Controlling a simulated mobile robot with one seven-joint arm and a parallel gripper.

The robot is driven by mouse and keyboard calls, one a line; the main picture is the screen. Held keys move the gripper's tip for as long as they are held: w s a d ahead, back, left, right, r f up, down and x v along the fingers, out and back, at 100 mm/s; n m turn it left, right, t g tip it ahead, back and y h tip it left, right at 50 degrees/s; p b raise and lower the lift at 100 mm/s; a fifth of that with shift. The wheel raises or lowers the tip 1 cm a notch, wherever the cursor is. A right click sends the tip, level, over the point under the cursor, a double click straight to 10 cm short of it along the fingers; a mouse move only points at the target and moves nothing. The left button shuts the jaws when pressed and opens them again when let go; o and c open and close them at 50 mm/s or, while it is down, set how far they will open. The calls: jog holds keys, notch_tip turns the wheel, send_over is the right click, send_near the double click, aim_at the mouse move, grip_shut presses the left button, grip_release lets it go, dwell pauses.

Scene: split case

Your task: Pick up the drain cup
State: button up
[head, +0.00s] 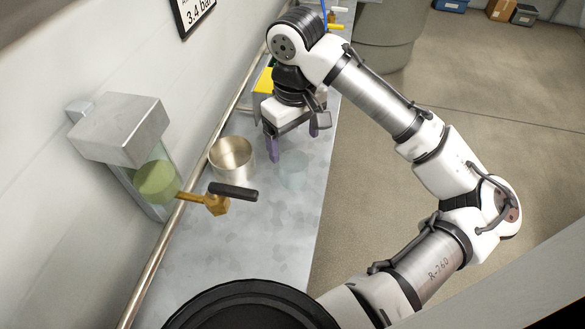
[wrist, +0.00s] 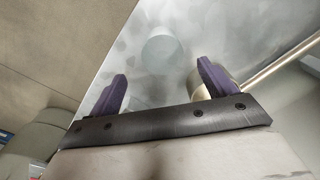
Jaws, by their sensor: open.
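The drain cup appears to be the open metal cup (head: 232,160) standing upright on the grey bench, near the wall side. In the wrist view the cup (wrist: 222,73) is partly hidden behind the right-hand finger. My gripper (head: 292,146) is open, pointing down over the bench to the right of the cup and a little farther back. In the wrist view nothing is held between the purple fingers of my gripper (wrist: 161,70). The cup is outside the jaws; I cannot tell whether a finger touches it.
A pale round patch (head: 293,173), possibly a flat mark, lies on the bench (head: 235,250) near my gripper. A sight glass (head: 157,183) with green liquid and a brass valve (head: 216,203) with black handle (head: 233,191) stand nearer. A pipe (head: 160,265) follows the wall.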

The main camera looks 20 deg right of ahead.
aim_at(295, 168)
notch_tip(295, 168, down, 3)
jog(key=shift+f, duration=0.15)
jog(key=shift+s+a+f+p, duration=0.1)
jog(key=shift+s+f+p, duration=0.1)
jog(key=shift+f, duration=1.15)
jog(key=shift+s+f+p, duration=0.1)
jog(key=shift+s+f, duration=0.05)
jog(key=shift+f, duration=1.15)
jog(key=c, duration=1.1)
